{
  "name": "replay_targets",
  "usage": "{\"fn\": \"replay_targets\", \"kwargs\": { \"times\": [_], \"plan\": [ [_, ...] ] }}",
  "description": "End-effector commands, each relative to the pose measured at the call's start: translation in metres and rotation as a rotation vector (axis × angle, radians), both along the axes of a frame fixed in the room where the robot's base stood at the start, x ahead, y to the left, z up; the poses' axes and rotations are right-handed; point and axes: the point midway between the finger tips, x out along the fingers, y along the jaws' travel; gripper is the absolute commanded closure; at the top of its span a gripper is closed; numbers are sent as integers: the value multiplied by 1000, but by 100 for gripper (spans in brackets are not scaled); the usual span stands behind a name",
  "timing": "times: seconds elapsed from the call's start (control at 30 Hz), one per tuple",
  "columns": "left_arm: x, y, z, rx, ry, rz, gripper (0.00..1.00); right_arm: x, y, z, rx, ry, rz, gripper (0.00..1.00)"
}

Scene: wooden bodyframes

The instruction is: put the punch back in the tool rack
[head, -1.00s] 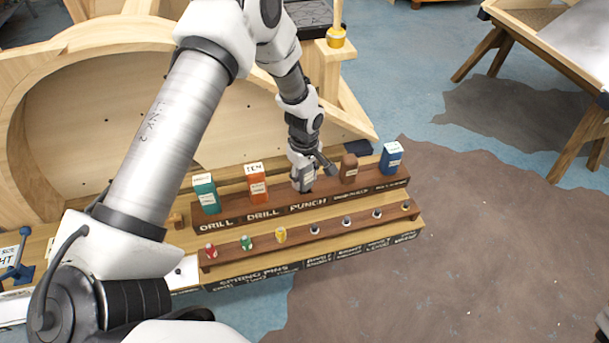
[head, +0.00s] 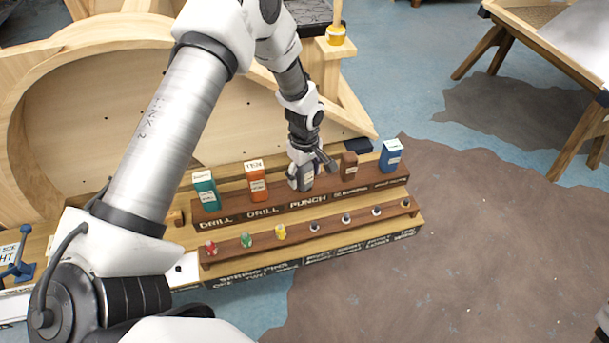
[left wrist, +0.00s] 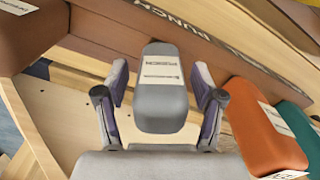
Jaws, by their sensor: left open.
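The punch is a grey block with a white label (left wrist: 161,100). In the head view the punch (head: 303,180) stands upright at the PUNCH label of the brown tool rack (head: 230,216), between the orange drill and a brown block. My left gripper (head: 306,168) is over it from above, with its fingers partly hiding it. In the left wrist view my left gripper's fingers (left wrist: 160,100) are spread on both sides of the punch, with visible gaps. The punch's lower end is hard to see. My right gripper is not in view.
On the rack stand a teal block (head: 206,192), an orange block (head: 257,182), a brown block (head: 348,168) and a blue block (head: 390,157). A lower front shelf (head: 265,251) holds several small coloured pins. A curved wooden frame (head: 90,120) stands behind.

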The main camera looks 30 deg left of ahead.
Motion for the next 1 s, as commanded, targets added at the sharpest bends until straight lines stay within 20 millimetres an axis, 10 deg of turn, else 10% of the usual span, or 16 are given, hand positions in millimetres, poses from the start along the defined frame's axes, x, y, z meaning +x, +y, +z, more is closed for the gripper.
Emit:
{"fn": "replay_targets", "kwargs": {
  "times": [0.47,1.0],
  "plan": [
    [1,0,107,0,-4,1,32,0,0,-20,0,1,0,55],
    [0,0,115,0,0,0,32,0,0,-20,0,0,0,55]
  ]
}}
